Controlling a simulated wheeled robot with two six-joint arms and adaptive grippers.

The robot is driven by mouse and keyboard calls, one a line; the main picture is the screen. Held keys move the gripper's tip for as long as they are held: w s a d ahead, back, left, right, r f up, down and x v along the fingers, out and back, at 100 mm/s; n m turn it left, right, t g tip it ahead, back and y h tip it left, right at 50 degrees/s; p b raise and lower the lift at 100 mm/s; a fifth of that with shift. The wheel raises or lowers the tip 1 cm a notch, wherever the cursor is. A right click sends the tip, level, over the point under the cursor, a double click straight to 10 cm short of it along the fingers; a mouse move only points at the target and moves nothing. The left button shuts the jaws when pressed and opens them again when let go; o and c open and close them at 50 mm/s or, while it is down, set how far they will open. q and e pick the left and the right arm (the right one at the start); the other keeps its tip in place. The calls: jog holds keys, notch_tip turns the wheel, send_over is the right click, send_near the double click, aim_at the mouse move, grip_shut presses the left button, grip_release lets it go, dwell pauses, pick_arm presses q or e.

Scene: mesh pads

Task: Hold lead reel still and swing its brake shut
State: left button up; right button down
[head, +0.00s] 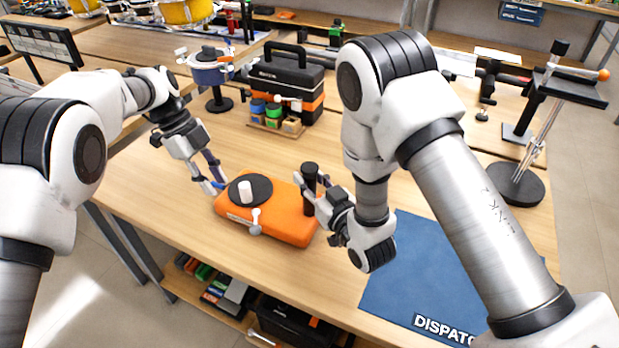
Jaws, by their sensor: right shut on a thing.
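The lead reel (270,226), as I take it, is an orange slab-like body on the wooden table, with a black disc and a pale upright peg on top. A grey lever with a pale knob (255,220), probably the brake, lies at its near edge. A black upright post (310,175) stands at its right end. My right gripper (309,195) is shut on this post. My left gripper (216,186) is at the reel's left end, its fingers apart and empty; whether it touches the body I cannot tell.
A blue mat (400,290) lies to the right of the reel. Behind stand a black and orange toolbox (285,80), a tray of small coloured cans (275,125) and a blue reel on a stand (208,75). A stand with a round base (515,185) is at right.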

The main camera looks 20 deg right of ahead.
jog(key=shift+f, duration=0.25)
jog(key=c, duration=1.1)
grip_release()
jog(key=shift+r, duration=0.1)
pick_arm(q)
jog(key=shift+w+r, duration=0.2)
pick_arm(e)
jog(key=o, duration=0.4)
jog(key=shift+w, duration=0.1)
jog(key=shift+c, duration=0.2)
